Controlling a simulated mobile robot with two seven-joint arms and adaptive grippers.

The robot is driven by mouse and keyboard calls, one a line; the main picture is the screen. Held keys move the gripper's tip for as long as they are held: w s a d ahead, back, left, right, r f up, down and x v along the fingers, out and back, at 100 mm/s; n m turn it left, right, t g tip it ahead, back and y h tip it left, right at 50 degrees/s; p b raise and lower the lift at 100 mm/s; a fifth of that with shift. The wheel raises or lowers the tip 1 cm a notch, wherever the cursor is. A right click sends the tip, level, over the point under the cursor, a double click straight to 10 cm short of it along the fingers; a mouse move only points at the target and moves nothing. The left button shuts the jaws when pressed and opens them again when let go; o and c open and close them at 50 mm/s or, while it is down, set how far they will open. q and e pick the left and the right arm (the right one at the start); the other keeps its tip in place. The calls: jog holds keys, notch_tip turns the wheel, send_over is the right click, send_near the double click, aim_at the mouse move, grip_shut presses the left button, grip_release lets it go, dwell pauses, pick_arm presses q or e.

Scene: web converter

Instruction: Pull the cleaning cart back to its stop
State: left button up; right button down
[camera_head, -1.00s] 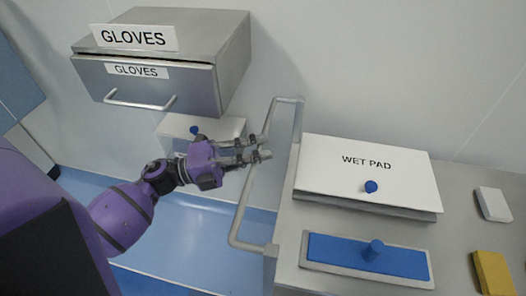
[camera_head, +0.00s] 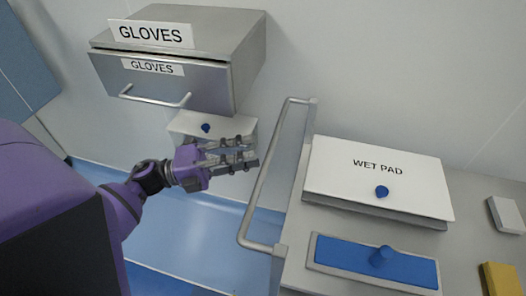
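The cleaning cart (camera_head: 296,250) stands at the right, a grey metal top with a bent bar handle (camera_head: 262,190) along its left side. My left gripper (camera_head: 252,156) is just left of the handle's upright bar. Its fingers look parted, with nothing between them, and a small gap shows between their tips and the bar. My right gripper is not in view. No stop for the cart can be made out.
On the cart are a white WET PAD box (camera_head: 340,183) with a blue knob, a blue pad with a knob (camera_head: 345,258), a white block (camera_head: 506,215) and a yellow block (camera_head: 500,278). A GLOVES drawer unit (camera_head: 205,88) hangs on the wall, above a white blue-knobbed box (camera_head: 222,127).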

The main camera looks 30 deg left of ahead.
pick_arm(q)
jog(key=v, duration=0.6)
jog(key=shift+s+a, duration=0.2)
jog(key=shift+a, duration=0.05)
